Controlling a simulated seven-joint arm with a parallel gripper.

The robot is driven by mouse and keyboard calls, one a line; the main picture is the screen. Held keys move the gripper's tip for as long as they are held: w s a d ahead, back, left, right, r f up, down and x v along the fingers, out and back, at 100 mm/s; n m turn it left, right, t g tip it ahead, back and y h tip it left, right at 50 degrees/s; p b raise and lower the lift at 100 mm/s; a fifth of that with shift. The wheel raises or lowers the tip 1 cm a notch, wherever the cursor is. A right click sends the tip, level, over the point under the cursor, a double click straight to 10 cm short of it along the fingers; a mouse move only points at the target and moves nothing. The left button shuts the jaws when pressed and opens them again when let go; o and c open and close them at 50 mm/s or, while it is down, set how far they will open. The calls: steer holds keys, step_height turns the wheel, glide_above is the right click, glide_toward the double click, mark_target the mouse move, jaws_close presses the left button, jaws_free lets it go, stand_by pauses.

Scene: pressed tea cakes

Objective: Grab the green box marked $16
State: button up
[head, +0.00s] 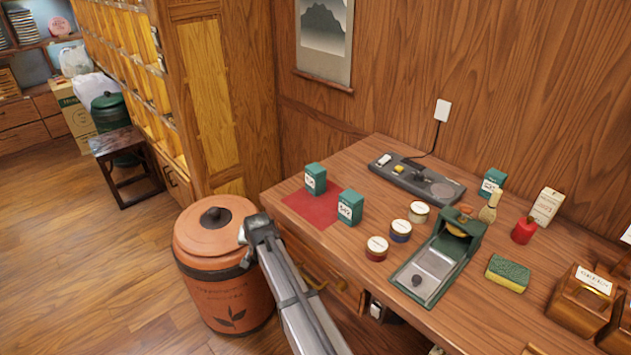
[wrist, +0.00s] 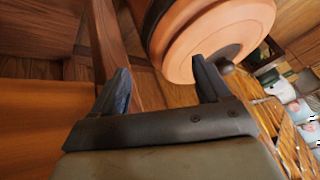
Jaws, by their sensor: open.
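Three green boxes with white price labels stand on the wooden table in the head view. One green box (head: 316,179) is at the back of a red mat, and a second green box (head: 350,207) is at the mat's right edge. A third green box (head: 492,183) stands farther right near the wall. The label figures are too small to read surely, so I cannot tell which is marked $16. My gripper (head: 247,250) is beside the table's left end, near the orange canister and apart from all the boxes. The wrist view shows its two fingers (wrist: 165,86) spread and empty.
The orange lidded canister (head: 222,280) stands on the floor close to my gripper; its lid also fills the top of the wrist view (wrist: 205,40). The red mat (head: 308,208) has bare space. Small jars (head: 377,248), a green slicer-like device (head: 440,260) and a sponge (head: 508,273) crowd the table's right.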

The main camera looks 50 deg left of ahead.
steer(key=s+a+r+y, duration=0.15)
steer(key=a+r, duration=0.25)
steer(key=r, duration=0.7)
steer(key=a+r+y, duration=0.3)
steer(key=a+r, duration=0.2)
steer(key=r, duration=0.6)
step_height(320, 180, up, 11)
steer(key=n+g+h, duration=0.2)
steer(key=n+h, duration=0.4)
steer(key=n, duration=0.2)
glide_above(316, 168)
steer(key=d, duration=0.5)
steer(key=x, duration=0.8)
steer(key=shift+w+a, duration=0.2)
steer(key=shift+a, duration=0.1)
steer(key=shift+x, duration=2.65)
steer(key=shift+s+a, duration=0.15)
steer(key=shift+c, duration=0.2)
